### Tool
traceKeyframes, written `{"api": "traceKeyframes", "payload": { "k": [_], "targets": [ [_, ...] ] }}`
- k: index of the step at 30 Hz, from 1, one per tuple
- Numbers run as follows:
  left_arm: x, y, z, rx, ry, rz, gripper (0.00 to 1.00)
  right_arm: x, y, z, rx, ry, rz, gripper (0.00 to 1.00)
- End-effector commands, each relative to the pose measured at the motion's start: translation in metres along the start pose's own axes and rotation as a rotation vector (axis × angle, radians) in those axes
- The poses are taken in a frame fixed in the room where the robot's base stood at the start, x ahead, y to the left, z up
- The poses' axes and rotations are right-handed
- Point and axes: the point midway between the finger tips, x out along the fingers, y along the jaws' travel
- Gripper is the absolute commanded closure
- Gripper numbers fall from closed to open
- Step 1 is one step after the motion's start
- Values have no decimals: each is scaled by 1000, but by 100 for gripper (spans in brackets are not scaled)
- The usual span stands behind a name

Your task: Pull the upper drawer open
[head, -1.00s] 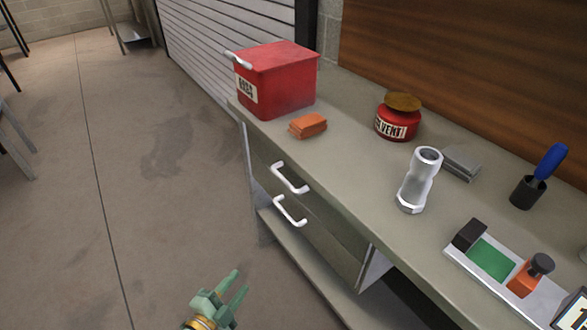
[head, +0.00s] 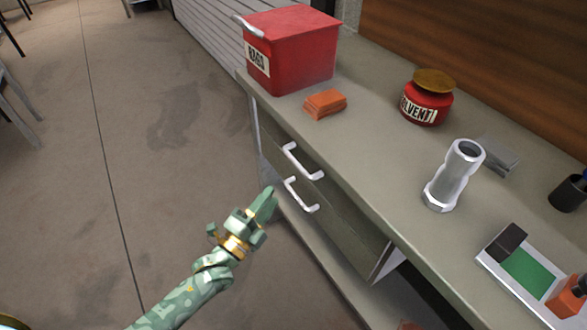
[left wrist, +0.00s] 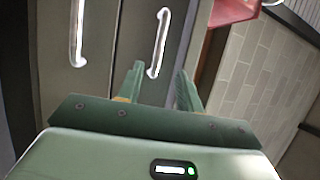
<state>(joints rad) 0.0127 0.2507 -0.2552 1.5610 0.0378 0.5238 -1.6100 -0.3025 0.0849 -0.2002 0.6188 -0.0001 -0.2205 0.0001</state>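The upper drawer (head: 343,198) looks closed under the bench top and has a white bar handle (head: 301,160). The lower drawer below it has a similar handle (head: 300,195) and looks closed too. My left gripper (head: 266,202) is in front of the drawers, to the left of the lower handle and apart from it. In the left wrist view my left gripper (left wrist: 160,82) is open and empty. The upper handle (left wrist: 160,42) is ahead, its near end lined up between the fingers. The lower handle (left wrist: 77,35) is to its left. My right gripper is not in view.
A low shelf lies under the drawers.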

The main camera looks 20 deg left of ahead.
Motion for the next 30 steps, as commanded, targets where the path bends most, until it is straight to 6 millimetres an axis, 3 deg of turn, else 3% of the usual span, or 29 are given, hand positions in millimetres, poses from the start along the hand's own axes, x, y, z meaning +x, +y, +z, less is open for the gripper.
{"api": "traceKeyframes", "payload": {
  "k": [6, 12, 18, 26, 30],
  "targets": [
    [56, 4, 0, -3, 0, 0, 64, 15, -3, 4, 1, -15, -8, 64],
    [92, 4, 0, -3, 0, 2, 64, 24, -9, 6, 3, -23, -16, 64],
    [106, 2, 0, -3, -1, 2, 64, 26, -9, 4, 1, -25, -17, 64],
    [108, 1, 0, -2, -1, 2, 64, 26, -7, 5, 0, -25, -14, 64],
    [107, 1, 0, -2, -1, 2, 100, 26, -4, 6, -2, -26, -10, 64]
  ]
}}
